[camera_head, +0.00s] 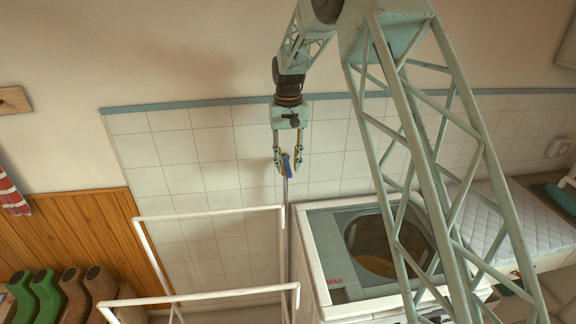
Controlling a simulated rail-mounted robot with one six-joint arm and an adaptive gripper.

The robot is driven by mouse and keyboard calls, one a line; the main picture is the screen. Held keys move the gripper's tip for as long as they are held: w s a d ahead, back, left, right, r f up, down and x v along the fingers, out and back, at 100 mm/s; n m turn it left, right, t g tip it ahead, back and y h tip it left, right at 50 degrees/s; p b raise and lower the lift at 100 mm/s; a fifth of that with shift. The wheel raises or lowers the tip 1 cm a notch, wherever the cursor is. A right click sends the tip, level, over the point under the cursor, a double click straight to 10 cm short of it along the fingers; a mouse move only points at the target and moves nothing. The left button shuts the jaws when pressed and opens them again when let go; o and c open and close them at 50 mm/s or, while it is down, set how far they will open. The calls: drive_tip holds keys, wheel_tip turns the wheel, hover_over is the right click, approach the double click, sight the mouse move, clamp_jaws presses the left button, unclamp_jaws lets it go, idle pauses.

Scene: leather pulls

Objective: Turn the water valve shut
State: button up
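The water valve shows as a small blue handle (286,166) with a yellowish part beside it, at the top of a thin vertical pipe (286,205) in front of the tiled wall. My gripper (288,167) hangs pointing down from above, with its fingers apart on either side of the blue handle. The left fingertip looks very close to the handle; I cannot tell whether it touches. A gap shows between the handle and the right finger. The valve body is small and partly hidden by the fingers.
A top-loading washing machine (322,222) with a round dark opening stands right of the pipe. A white rail frame (215,212) stands to the left and in front. Green and brown boots (48,295) stand by wood panelling at lower left. A quilted pad (515,222) lies at right.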

drive_tip(key=shift+f, duration=0.25)
clamp_jaws()
